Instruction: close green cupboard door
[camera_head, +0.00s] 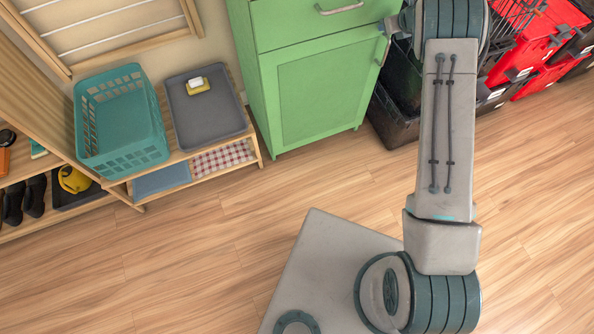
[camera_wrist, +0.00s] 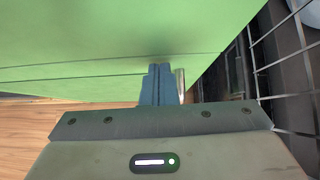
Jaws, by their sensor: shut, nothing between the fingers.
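The green cupboard (camera_head: 258,95) stands at the back, with a drawer (camera_head: 305,22) above its green door (camera_head: 322,88). The door looks flush or almost flush with the front; I cannot tell whether a small gap is left. Its metal handle (camera_head: 383,50) is at the upper right of the door. In the wrist view, my gripper (camera_wrist: 160,70) is shut and empty, with its fingertips close to the green front. The handle (camera_wrist: 181,86) is just right of the fingers there. In the head view my arm hides most of the gripper, and contact is unclear.
A low wooden bench with a teal basket (camera_head: 118,120) and a grey tray (camera_head: 203,105) stands left of the cupboard. Black and red crates (camera_head: 535,45) are stacked to the right. A wire rack (camera_wrist: 288,60) is close right of the gripper. The floor in front is clear.

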